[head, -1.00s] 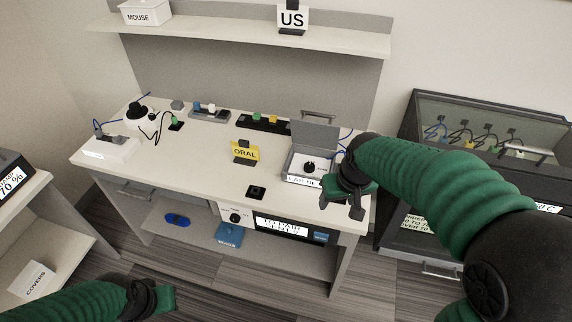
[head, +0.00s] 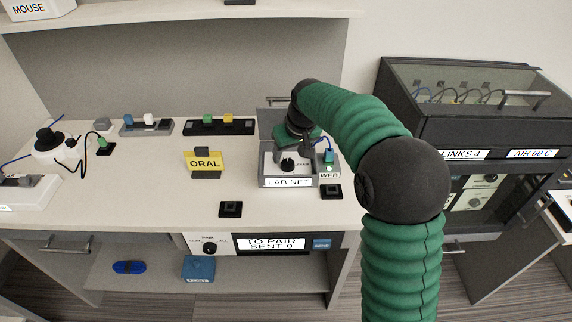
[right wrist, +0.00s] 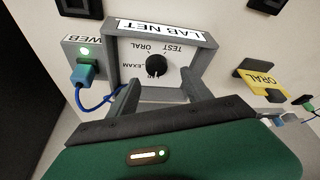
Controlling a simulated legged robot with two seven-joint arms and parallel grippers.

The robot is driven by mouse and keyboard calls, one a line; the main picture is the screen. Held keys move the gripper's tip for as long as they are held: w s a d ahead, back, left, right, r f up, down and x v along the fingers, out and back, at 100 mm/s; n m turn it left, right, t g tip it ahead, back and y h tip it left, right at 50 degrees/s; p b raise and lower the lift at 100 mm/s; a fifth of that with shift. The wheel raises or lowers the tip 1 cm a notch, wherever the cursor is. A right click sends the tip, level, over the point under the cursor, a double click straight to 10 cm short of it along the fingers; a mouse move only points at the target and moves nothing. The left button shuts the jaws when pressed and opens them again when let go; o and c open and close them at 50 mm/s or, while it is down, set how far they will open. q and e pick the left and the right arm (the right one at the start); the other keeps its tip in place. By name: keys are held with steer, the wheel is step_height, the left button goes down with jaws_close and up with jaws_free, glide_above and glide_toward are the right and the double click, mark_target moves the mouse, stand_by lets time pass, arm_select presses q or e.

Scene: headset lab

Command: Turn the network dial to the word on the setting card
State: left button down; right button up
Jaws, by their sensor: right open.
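The network dial is a black round knob (head: 288,164) in the grey box labelled LAB NET (head: 287,183). In the right wrist view the dial (right wrist: 156,66) shows a pale mark on its lower side. The words EXAM, ORAL and TEST stand around it; a further word below the knob is unclear. The setting card (head: 203,165) is yellow, reads ORAL and stands left of the box. My right gripper (head: 294,147) is over the box; the right wrist view shows its fingers (right wrist: 165,82) open and apart, short of the knob. My left gripper is out of view.
A small WEB unit (head: 329,172) with a blue plug and cable adjoins the box's right side. The box's raised lid (head: 273,122) stands behind. A black socket block (head: 231,209) lies in front. The table between card and front edge is mostly clear.

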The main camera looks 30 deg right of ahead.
mark_target(289, 162)
steer(key=x, duration=0.4)
steer(key=shift+d+f+b, duration=0.2)
steer(key=shift+f+b, duration=0.2)
steer(key=shift+f, duration=0.05)
steer(key=shift+w+d+f, duration=0.15)
steer(key=shift+d+f, duration=0.15)
steer(key=shift+f, duration=0.1)
steer(key=shift+a+r, duration=0.2)
steer(key=shift+a, duration=0.1)
steer(key=c, duration=0.5)
steer(key=shift+d, duration=0.15)
jaws_close()
